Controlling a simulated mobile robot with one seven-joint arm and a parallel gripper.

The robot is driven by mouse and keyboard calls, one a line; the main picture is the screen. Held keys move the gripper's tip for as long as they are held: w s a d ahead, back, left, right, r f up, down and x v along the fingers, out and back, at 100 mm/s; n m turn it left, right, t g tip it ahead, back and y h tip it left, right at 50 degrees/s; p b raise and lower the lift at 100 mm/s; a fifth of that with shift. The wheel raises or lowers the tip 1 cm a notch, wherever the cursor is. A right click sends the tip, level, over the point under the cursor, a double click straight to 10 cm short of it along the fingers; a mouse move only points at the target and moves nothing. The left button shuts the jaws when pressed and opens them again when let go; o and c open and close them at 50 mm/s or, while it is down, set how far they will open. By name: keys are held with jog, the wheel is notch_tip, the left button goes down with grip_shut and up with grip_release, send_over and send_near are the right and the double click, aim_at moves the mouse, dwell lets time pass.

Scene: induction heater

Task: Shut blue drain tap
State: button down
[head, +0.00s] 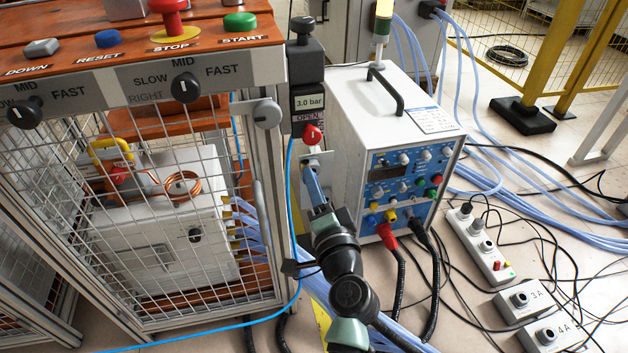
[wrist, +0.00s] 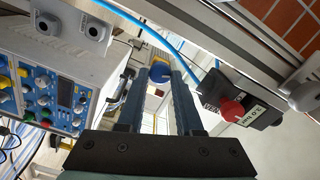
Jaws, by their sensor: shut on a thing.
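The blue drain tap (wrist: 160,71) shows in the wrist view as a round blue handle between the tips of my two dark blue fingers. My gripper (wrist: 161,76) is shut on it. In the head view my gripper (head: 308,172) reaches up to the column below the red tap (head: 312,134). There the fingers cover the blue tap, and I cannot make out its handle or its turn angle. The red tap also shows in the wrist view (wrist: 232,109), to the right of my fingers, beside the pressure display.
The pressure display (head: 309,101) reads 3.0 bar. The caged heater cabinet (head: 150,240) stands close on the left. The white power unit (head: 345,130) stands close on the right. A thin blue hose (head: 292,220) runs down beside my gripper. Cables and socket boxes cover the floor at right.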

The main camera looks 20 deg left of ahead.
jog(key=shift+f+m+p, duration=0.1)
jog(key=shift+m+p, duration=0.6)
jog(key=shift+m, duration=1.3)
jog(key=c, duration=0.6)
grip_release()
jog(key=p+v, duration=0.2)
jog(key=v, duration=1.1)
jog(key=shift+p, duration=0.3)
